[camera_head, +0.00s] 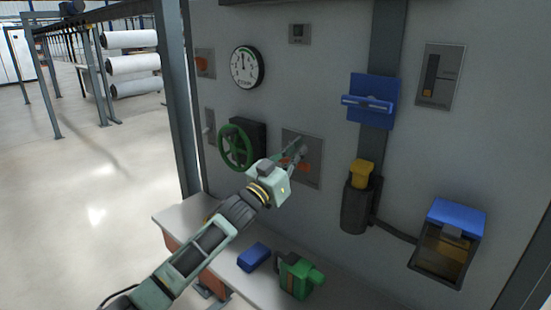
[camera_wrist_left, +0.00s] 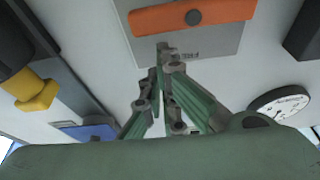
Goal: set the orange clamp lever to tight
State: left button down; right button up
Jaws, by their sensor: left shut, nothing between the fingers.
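The orange clamp lever (camera_wrist_left: 193,15) lies roughly level across a grey plate (camera_wrist_left: 150,50) on the wall panel, with a dark round pivot in its middle. In the head view the plate (camera_head: 315,178) sits right of the green handwheel, and the lever (camera_head: 304,167) is partly hidden by my left gripper. My left gripper (camera_head: 300,147) is shut and empty, its fingers pointing at the plate. In the wrist view its fingertips (camera_wrist_left: 170,57) are beside the lever's edge, near small printed lettering; I cannot tell whether they touch. My right gripper is not in view.
A green handwheel (camera_head: 236,147) and a round gauge (camera_head: 245,67) are left of the plate. A yellow-topped black holder (camera_head: 355,205) and a blue bracket (camera_head: 372,100) are to its right. A blue block (camera_head: 254,257) and a green device (camera_head: 298,276) rest on the bench below.

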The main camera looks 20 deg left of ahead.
pick_arm(q)
jog(key=s+a+b, duration=0.2)
jog(key=s+a, duration=0.1)
jog(key=s, duration=0.6)
jog(key=shift+a+f, duration=0.15)
jog(key=shift+f, duration=0.1)
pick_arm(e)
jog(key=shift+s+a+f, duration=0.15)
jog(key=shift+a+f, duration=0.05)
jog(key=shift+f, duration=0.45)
